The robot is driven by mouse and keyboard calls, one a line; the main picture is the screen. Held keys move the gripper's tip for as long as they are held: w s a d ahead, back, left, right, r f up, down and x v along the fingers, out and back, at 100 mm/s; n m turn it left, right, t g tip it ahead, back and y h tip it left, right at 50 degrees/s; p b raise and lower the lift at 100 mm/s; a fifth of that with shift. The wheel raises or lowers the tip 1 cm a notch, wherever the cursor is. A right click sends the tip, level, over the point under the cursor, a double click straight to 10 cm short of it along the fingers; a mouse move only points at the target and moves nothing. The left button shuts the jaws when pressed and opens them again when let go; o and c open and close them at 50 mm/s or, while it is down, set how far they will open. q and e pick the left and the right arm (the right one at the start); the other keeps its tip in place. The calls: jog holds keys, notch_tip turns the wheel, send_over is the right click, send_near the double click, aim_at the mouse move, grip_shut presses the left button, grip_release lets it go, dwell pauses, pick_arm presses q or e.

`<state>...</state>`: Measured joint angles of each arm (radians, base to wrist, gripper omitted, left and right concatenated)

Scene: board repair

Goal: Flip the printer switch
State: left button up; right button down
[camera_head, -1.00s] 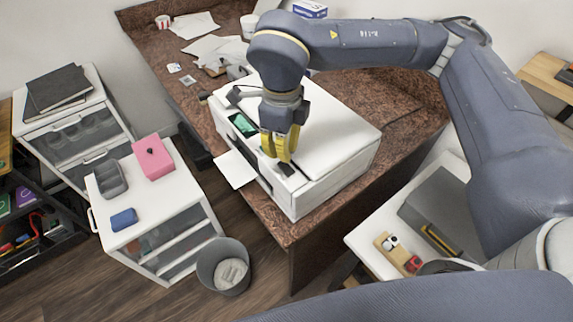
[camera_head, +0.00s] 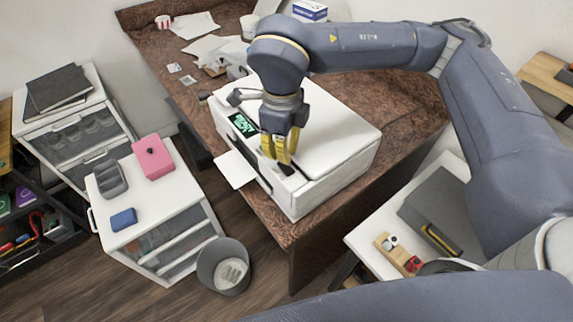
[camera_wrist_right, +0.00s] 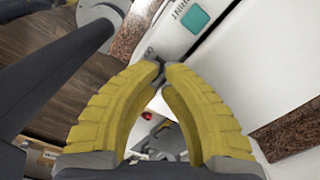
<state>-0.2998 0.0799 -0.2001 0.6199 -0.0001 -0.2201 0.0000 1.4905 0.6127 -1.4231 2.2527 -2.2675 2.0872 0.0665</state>
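The white printer (camera_head: 335,140) stands on the brown desk. A small dark switch (camera_head: 287,169) sits on the printer's front right strip. My right gripper (camera_head: 282,161) points down at this strip, its yellow fingertips right beside the switch. In the right wrist view the fingers (camera_wrist_right: 161,68) bow outward and their tips come together. The tips hide the spot under them, so I cannot tell whether they touch the switch. My left gripper is out of view.
A white sheet (camera_head: 236,170) sticks out of the printer's front. A grey bin (camera_head: 212,262) stands on the floor below. A white drawer cabinet (camera_head: 165,215) is at the left. Papers and cups lie at the desk's back. A side table (camera_head: 368,236) is at the right.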

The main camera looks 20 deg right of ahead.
jog(key=shift+f, duration=1.35)
dwell(0.8)
jog(key=shift+r, duration=3.55)
